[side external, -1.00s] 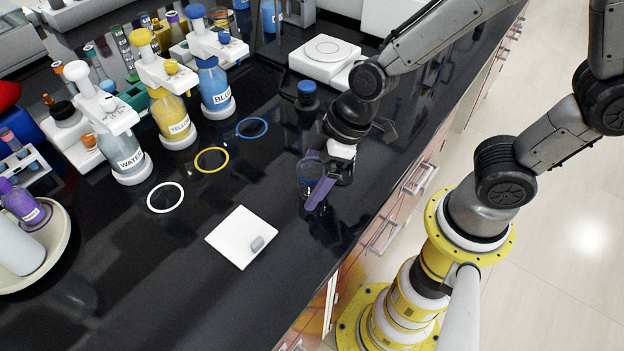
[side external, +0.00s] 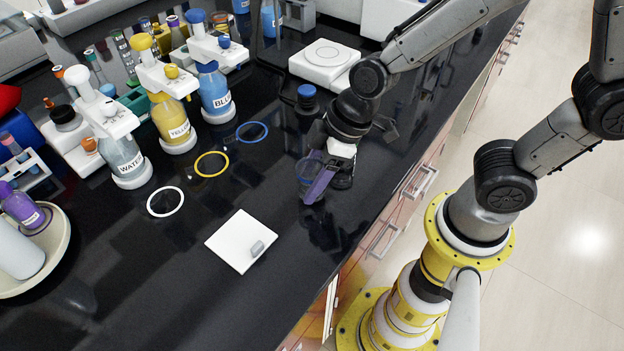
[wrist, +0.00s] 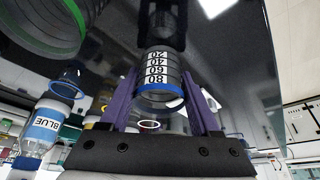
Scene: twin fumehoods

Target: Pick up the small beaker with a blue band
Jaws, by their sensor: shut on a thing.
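The small clear beaker (wrist: 161,75) with a blue band at its rim is between the purple fingers of my gripper (wrist: 163,108) in the wrist view. Its white scale marks show upside down there. My gripper is shut on the beaker, with one finger on each side. In the side view the beaker (side external: 306,173) is small and partly hidden by the purple finger of my gripper (side external: 315,180). It is over the black counter near the front edge. It looks slightly above the surface, but the gap is hard to judge.
White, yellow (side external: 211,164) and blue rings mark the counter to the left. Behind them stand water, yellow and blue bottles (side external: 214,90). A white plate with a grey piece (side external: 241,240) lies in front.

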